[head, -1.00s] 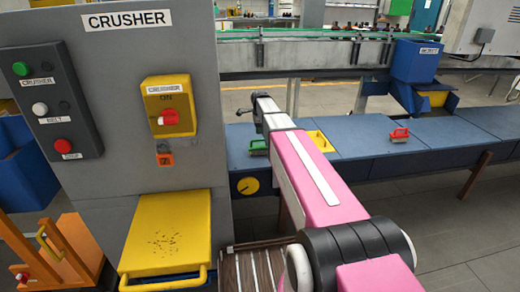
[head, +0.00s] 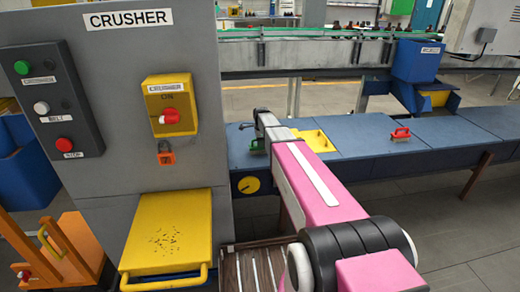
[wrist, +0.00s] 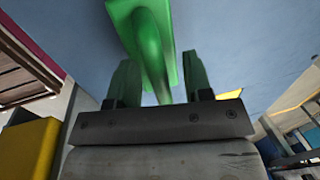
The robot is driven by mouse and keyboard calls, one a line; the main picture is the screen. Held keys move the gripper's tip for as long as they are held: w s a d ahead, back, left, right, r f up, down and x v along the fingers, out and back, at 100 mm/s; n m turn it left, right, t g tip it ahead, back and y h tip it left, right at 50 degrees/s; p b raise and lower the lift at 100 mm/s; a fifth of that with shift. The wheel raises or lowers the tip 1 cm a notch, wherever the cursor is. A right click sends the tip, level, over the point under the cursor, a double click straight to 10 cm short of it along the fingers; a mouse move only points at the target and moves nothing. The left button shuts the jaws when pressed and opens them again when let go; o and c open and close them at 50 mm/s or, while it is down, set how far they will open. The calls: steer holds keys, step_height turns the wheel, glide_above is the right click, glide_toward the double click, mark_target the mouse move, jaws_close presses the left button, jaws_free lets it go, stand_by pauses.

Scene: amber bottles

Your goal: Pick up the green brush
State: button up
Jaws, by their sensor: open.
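The green brush (head: 257,146) lies on the blue bench top, left of the yellow panel, partly hidden by my arm. In the wrist view the green brush (wrist: 150,35) is straight ahead, its handle running down between my fingers. My gripper (head: 246,126) is close above the brush in the head view. In the wrist view my gripper (wrist: 160,80) is open, with one green-looking finger on each side of the handle. I cannot tell whether either finger touches it.
A red brush (head: 400,134) lies on the blue bench (head: 445,130) to the right. A yellow panel (head: 318,140) is set in the bench beside my arm. The grey crusher cabinet (head: 130,130) stands close on the left. The bench's right part is mostly clear.

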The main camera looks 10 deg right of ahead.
jaws_close()
step_height(320, 180, up, 10)
steer(key=shift+r, duration=0.1)
stand_by(0.5)
stand_by(0.4)
